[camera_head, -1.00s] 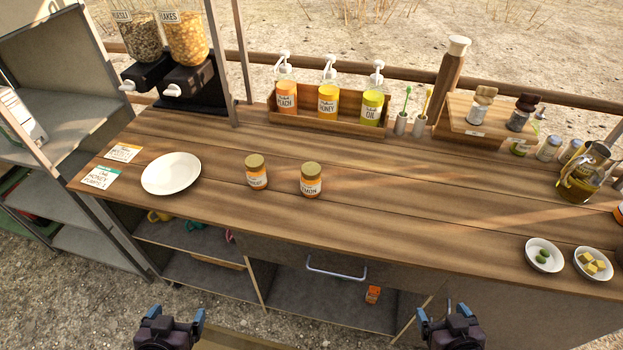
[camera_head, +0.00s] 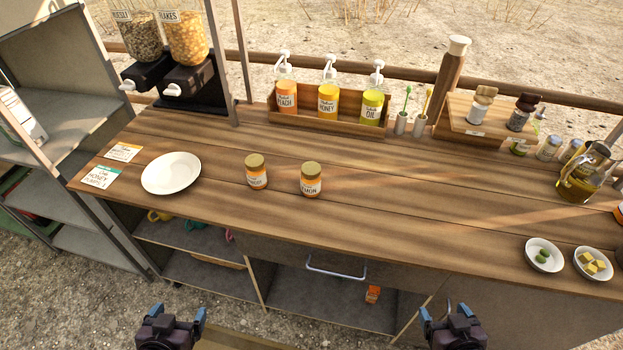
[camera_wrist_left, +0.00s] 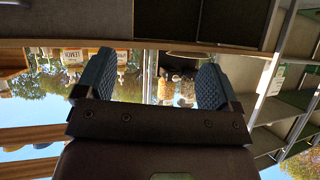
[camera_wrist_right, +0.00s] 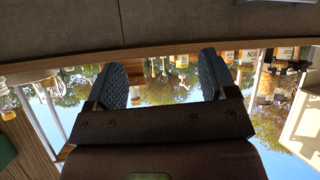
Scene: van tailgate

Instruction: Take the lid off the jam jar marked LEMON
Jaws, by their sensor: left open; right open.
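The jam jar marked LEMON (camera_head: 311,181) stands upright near the middle of the wooden counter in the head view, with its gold lid (camera_head: 312,169) on. A similar jar (camera_head: 256,173) with a gold lid stands just left of it; its label is hard to read. In the left wrist view a LEMON label (camera_wrist_left: 72,58) shows upside down at the upper left. My left gripper (camera_head: 172,316) is open and empty, below and in front of the counter. My right gripper (camera_head: 451,315) is also open and empty, in front of the counter to the right.
A white plate (camera_head: 171,174) lies left of the jars. A wooden rack (camera_head: 300,119) of pump bottles stands behind them. Small bowls (camera_head: 544,256) sit at the right. A drawer handle (camera_head: 336,272) projects from the counter front. The wood around the jars is clear.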

